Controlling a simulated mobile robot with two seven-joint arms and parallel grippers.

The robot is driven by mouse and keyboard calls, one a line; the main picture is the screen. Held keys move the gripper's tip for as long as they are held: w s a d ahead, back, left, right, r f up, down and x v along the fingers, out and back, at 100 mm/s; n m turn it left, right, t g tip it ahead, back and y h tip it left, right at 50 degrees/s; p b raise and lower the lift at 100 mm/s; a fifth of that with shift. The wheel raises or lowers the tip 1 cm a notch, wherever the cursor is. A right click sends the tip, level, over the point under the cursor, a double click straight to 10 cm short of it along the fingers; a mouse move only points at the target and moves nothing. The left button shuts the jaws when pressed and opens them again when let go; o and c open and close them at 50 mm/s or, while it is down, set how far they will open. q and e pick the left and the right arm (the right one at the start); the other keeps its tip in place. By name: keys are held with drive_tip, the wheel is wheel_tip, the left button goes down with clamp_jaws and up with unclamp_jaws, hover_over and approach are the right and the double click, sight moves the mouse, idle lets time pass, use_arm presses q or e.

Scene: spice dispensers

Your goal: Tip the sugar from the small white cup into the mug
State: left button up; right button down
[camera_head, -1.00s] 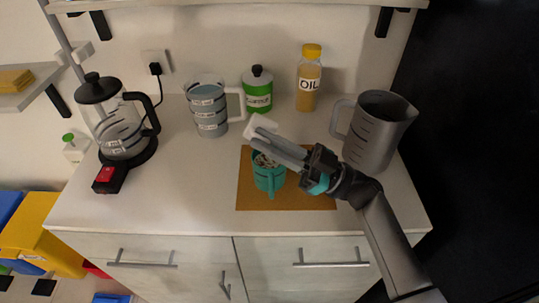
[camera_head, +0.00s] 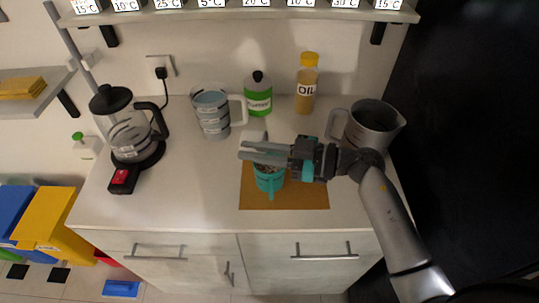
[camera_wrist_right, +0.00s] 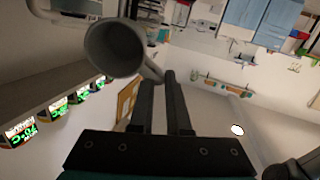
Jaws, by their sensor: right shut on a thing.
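The small white cup (camera_head: 253,136) shows only as a pale patch behind my right gripper's fingers in the head view. In the right wrist view, the cup (camera_wrist_right: 112,48) shows its round mouth, and its inside looks plain grey with no sugar that I can make out. My right gripper (camera_head: 243,150) is shut on the cup's handle; its fingers reach the handle in the wrist view (camera_wrist_right: 160,80). The teal mug (camera_head: 269,182) stands upright on the brown mat, just below the fingers in the picture. The fingers partly hide its rim, and something pale and speckled shows at its mouth. My left gripper is out of view.
A brown mat (camera_head: 300,197) lies under the mug. A grey pitcher (camera_head: 370,125) stands close to my right arm. A kettle (camera_head: 130,130) stands left. The counter's left front is clear.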

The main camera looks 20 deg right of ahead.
drive_tip(key=shift+w+a+r+g+h+p, duration=0.15)
drive_tip(key=shift+a+g+h+p, duration=0.15)
drive_tip(key=shift+h+p, duration=0.2)
drive_tip(key=shift+w+a+f+g+h+p, duration=0.2)
drive_tip(key=shift+w+a+g+h+p, duration=0.3)
drive_tip(key=shift+a+h, duration=0.3)
drive_tip(key=p, duration=0.3)
drive_tip(key=shift+h, duration=0.3)
drive_tip(key=h+p, duration=0.1)
drive_tip(key=p, duration=0.3)
drive_tip(key=a+g+h+p, duration=0.1)
drive_tip(key=p, duration=0.4)
drive_tip(key=shift+w+f+g, duration=0.3)
drive_tip(key=shift+f, duration=0.1)
drive_tip(key=w+a+f+g+h+b, duration=0.3)
drive_tip(key=w+a+f+g+h, duration=0.15)
drive_tip(key=a+h, duration=0.45)
drive_tip(key=shift+m+g+h, duration=0.3)
drive_tip(key=shift+g, duration=0.15)
drive_tip(key=r+p, duration=0.2)
drive_tip(key=d+r+p, duration=0.1)
drive_tip(key=r+p, duration=0.1)
drive_tip(key=p, duration=0.1)
drive_tip(key=shift+s+d+r, duration=0.1)
drive_tip(key=shift+d+r, duration=0.05)
